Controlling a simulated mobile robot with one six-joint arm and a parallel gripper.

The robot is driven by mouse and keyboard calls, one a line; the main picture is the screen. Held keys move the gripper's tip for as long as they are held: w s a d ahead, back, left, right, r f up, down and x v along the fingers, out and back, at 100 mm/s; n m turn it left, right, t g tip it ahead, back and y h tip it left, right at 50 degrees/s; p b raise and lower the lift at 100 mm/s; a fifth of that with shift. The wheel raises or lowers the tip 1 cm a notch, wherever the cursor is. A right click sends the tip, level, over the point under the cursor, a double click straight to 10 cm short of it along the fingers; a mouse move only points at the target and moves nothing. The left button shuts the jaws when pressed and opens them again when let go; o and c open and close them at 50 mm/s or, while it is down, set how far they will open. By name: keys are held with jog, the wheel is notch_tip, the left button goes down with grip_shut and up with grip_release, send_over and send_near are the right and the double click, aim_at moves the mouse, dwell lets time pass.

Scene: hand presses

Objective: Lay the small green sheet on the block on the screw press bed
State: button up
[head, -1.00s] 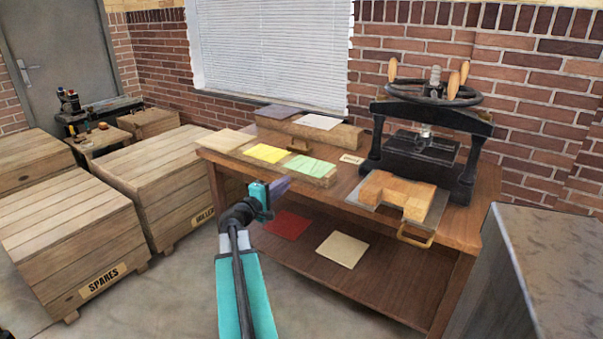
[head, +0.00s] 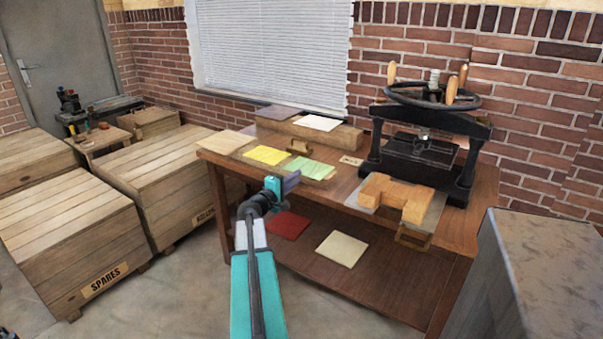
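The small green sheet (head: 312,168) lies flat on the table's front part, to the right of a yellow sheet. The screw press (head: 425,140) stands at the table's right end. Its bed (head: 367,200) is drawn out toward the front, with a handle on its front edge. A wooden block (head: 393,196) with a notched outline lies on the bed, with no sheet on it. My gripper (head: 292,181) is in front of the table edge, just below and left of the green sheet, apart from it. Its fingers are small and seen from behind, so their opening cannot be judged.
A yellow sheet (head: 268,155) and a tan sheet (head: 227,143) lie left of the green one. A raised wooden shelf (head: 345,135) behind carries a white sheet (head: 317,123). Red (head: 287,225) and cream (head: 342,249) sheets lie on the lower shelf. A grey cabinet (head: 530,270) stands at right, crates (head: 65,235) at left.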

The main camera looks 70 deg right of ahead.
jog(key=shift+b+x, duration=0.65)
jog(key=shift+x, duration=0.7)
jog(key=shift+c, duration=0.2)
grip_shut()
jog(key=shift+r, duration=1.5)
jog(key=shift+a, duration=0.15)
jog(key=w+a+r, duration=0.1)
jog(key=a+r, duration=0.2)
jog(key=a, duration=0.3)
jog(key=shift+w+a, duration=0.3)
jog(key=shift+w, duration=0.1)
